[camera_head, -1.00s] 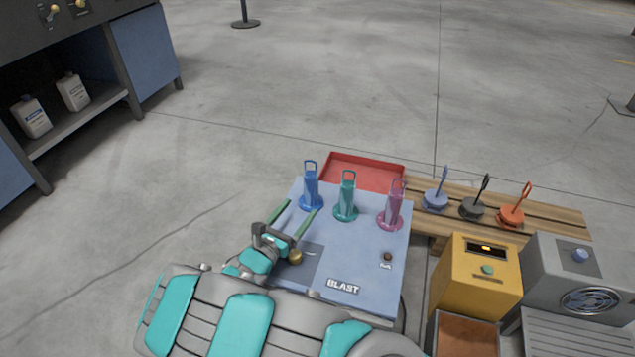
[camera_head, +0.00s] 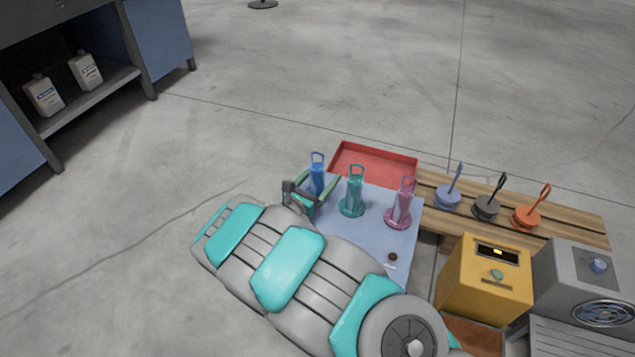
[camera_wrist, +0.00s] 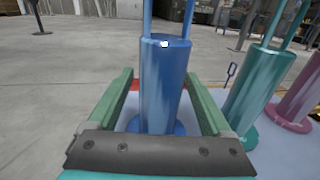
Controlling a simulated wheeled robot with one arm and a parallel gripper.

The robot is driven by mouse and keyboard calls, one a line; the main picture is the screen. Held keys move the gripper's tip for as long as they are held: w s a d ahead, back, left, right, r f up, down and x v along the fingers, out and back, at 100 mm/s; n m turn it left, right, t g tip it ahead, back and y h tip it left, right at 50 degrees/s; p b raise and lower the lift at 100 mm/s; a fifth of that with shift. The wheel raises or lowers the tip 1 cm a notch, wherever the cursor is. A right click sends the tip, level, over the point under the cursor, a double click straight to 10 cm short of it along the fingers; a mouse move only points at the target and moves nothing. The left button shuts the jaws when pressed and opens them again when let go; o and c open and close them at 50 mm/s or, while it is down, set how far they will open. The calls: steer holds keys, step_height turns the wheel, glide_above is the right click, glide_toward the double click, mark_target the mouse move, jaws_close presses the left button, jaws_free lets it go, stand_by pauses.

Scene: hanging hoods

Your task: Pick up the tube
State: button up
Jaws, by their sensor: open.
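Three tubes with loop handles and round bases stand upright on the blue-grey table: a blue tube (camera_head: 317,176), a teal tube (camera_head: 353,193) and a pink tube (camera_head: 403,206). My gripper (camera_head: 322,186) is open at the blue tube. In the wrist view the blue tube (camera_wrist: 163,85) stands between the two green fingers of my gripper (camera_wrist: 160,95), with a gap visible on each side. The teal tube (camera_wrist: 258,88) and pink tube (camera_wrist: 303,97) are to its right. The blue tube's base is partly hidden by the gripper.
A red tray (camera_head: 375,161) lies behind the tubes. A wooden slatted bench (camera_head: 575,226) at right holds blue, black and orange handled discs. A yellow box (camera_head: 487,283) and a grey machine (camera_head: 570,282) stand at front right. Open floor lies to the left.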

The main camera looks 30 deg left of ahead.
steer(key=shift+w, duration=0.4)
jaws_close()
stand_by(0.4)
